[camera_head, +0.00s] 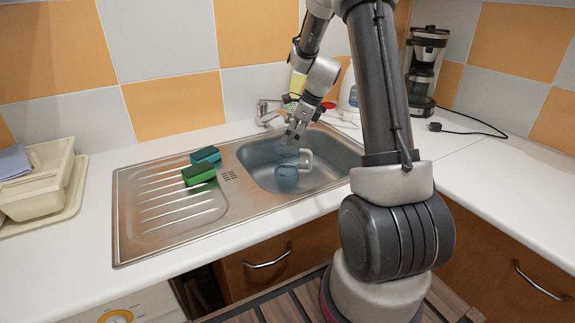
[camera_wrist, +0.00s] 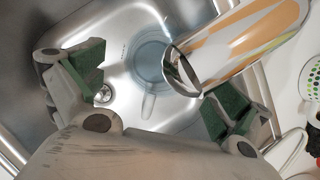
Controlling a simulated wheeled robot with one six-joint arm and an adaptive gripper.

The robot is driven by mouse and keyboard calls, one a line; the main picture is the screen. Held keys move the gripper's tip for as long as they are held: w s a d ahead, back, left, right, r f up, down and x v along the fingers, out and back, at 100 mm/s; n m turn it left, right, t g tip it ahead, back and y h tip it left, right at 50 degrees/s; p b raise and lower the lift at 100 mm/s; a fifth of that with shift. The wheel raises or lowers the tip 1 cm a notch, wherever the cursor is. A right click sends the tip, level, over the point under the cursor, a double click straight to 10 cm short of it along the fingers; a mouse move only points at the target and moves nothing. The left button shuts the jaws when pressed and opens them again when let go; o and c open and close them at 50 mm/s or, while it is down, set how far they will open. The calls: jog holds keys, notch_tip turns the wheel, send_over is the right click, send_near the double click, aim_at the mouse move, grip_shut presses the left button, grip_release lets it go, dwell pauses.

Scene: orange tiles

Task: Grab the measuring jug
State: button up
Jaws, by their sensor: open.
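The measuring jug is a see-through bluish jug (camera_head: 287,175) with a pale handle, standing in the sink basin (camera_head: 325,176). In the wrist view the jug (camera_wrist: 153,62) is seen from above, its handle pointing down in the picture. My gripper (camera_head: 293,138) is above the jug, pointing down, and partly covers its top in the head view. In the wrist view my gripper (camera_wrist: 156,88) is open, with green-padded fingers apart and nothing between them. The jug lies beyond the fingertips, and I see no contact.
The chrome tap (camera_head: 265,112) stands behind the basin, and its shiny spout (camera_wrist: 240,45) reaches close to the right finger. Two sponges, one blue (camera_head: 205,155) and one green (camera_head: 198,174), lie on the drainboard. A coffee maker (camera_head: 424,70) stands at back right.

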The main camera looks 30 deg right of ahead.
aim_at(293, 163)
jog(key=x, duration=0.3)
jog(key=shift+f, duration=0.3)
jog(key=shift+d+r, duration=0.1)
jog(key=c, duration=1.7)
